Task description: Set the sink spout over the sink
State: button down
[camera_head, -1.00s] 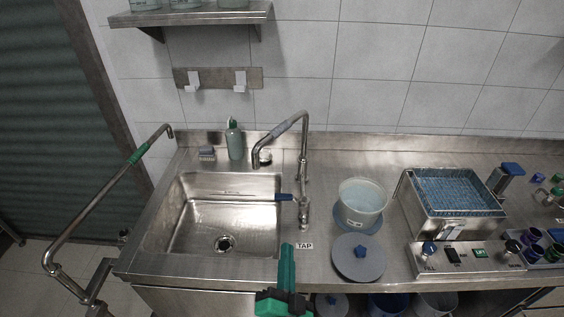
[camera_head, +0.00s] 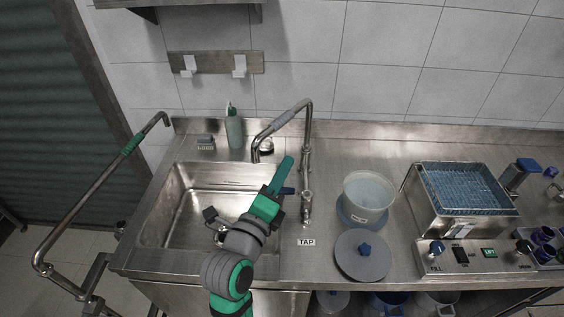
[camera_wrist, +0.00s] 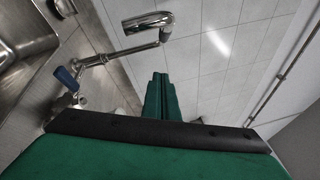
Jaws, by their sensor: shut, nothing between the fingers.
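The sink spout (camera_head: 283,119) is a bent chrome pipe with a grey sleeve. It rises from the tap body (camera_head: 305,205) right of the sink (camera_head: 172,200). Its tip points down near the sink's back right corner in the head view; I cannot tell whether it is over the basin. The spout also shows at the top of the wrist view (camera_wrist: 150,22). The tap has a blue lever (camera_wrist: 67,78). My gripper (camera_head: 287,163) is shut and empty, in front of the spout and close to the riser in the picture. The wrist view shows its green fingers (camera_wrist: 165,92) together, apart from the spout.
A green bottle (camera_head: 234,130) stands behind the sink. A clear tub (camera_head: 368,192) and a grey lid (camera_head: 362,262) are right of the tap. A bath with a blue rack (camera_head: 462,190) is farther right. A bent pipe (camera_head: 90,200) stands left of the counter.

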jog(key=w+r, duration=0.2)
jog(key=w, duration=0.7)
jog(key=shift+w+a+r, duration=0.1)
jog(key=shift+a, duration=0.1)
